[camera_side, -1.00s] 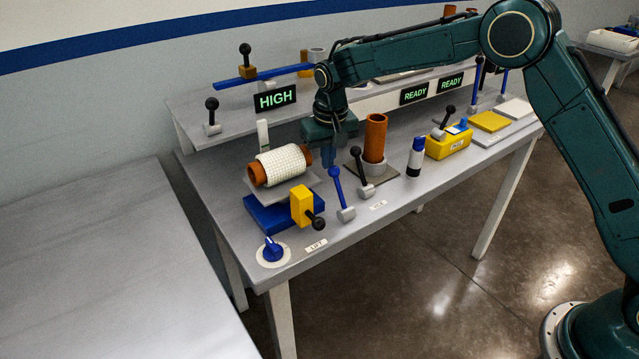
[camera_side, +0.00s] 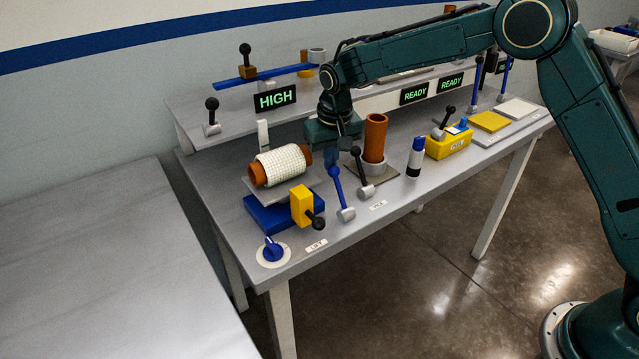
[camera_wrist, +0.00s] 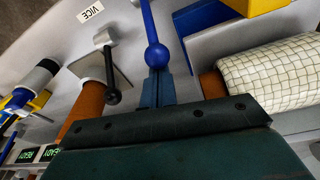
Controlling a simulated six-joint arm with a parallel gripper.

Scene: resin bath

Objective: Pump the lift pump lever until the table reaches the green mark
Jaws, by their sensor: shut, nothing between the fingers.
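A blue lever (camera_side: 339,187) with a ball end stands on a grey pivot at the table's front, between the LIFT and VICE labels. My gripper (camera_side: 331,157) is shut and empty, pointing down just above the ball. In the wrist view the ball (camera_wrist: 157,56) lies right at the tips of my gripper (camera_wrist: 157,82); I cannot tell whether they touch. The lift table (camera_side: 310,181) is a grey plate above a blue base (camera_side: 268,217), bearing a white-gridded roll on an orange core (camera_side: 281,165). A HIGH sign (camera_side: 275,98) is lit behind. I cannot make out a green mark.
A yellow block (camera_side: 301,205) with a black-knobbed handle is left of the lever. A black lever (camera_side: 361,172) and an orange tube (camera_side: 375,138) stand close on the right. A blue dial (camera_side: 272,249) sits at the front left corner.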

